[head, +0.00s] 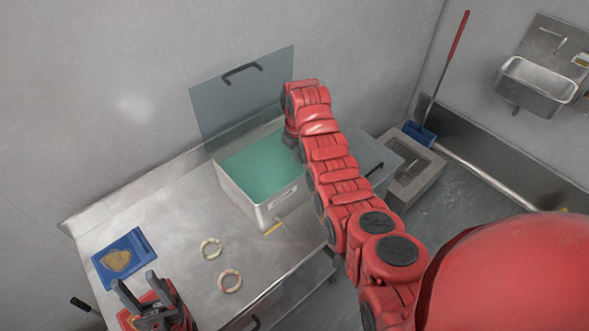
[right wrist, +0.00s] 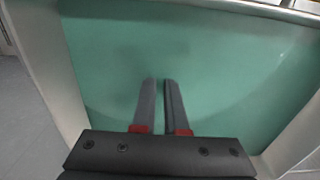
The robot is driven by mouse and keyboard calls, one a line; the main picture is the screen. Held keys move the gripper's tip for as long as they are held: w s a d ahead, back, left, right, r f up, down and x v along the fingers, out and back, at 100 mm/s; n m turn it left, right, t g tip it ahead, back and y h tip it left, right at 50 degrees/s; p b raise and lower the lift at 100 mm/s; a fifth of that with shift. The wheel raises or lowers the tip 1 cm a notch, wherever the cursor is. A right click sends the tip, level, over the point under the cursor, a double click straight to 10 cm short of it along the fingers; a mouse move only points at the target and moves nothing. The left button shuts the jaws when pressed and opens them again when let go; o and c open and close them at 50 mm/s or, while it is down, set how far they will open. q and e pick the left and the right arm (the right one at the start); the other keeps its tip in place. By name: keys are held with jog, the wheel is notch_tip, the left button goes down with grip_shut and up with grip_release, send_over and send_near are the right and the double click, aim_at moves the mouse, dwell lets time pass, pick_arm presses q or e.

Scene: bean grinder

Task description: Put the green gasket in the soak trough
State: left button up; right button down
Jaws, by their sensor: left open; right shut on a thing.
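The soak trough (head: 227,190) is an open pale box with green liquid, on the metal table; its wall also shows in the right wrist view (right wrist: 45,60). My right arm reaches over its right side in the head view, hiding the gripper there. In the right wrist view my right gripper (right wrist: 159,84) points into the trough over the green liquid. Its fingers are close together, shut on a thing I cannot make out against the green. I cannot pick out the green gasket in either view. My left gripper (head: 136,281) is open and empty at the table's lower left.
A cream ring (head: 211,249) and a pinkish-cream ring (head: 230,281) lie on the table (head: 180,205). A blue tray (head: 138,241) with a brown piece is at the left. A grey handled lid (head: 225,100) stands raised behind the trough. A wall sink (head: 530,90) is far right.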

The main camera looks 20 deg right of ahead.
notch_tip(320, 180, down, 4)
jog(key=shift+r+p, duration=0.25)
jog(key=shift+p, duration=0.45)
jog(key=shift+f, duration=0.2)
jog(key=shift+f, duration=0.1)
jog(key=shift+f+b, duration=0.2)
jog(key=shift+b, duration=0.1)
jog(key=c, duration=1)
grip_release()
jog(key=shift+r, duration=0.1)
jog(key=shift+o, duration=0.2)
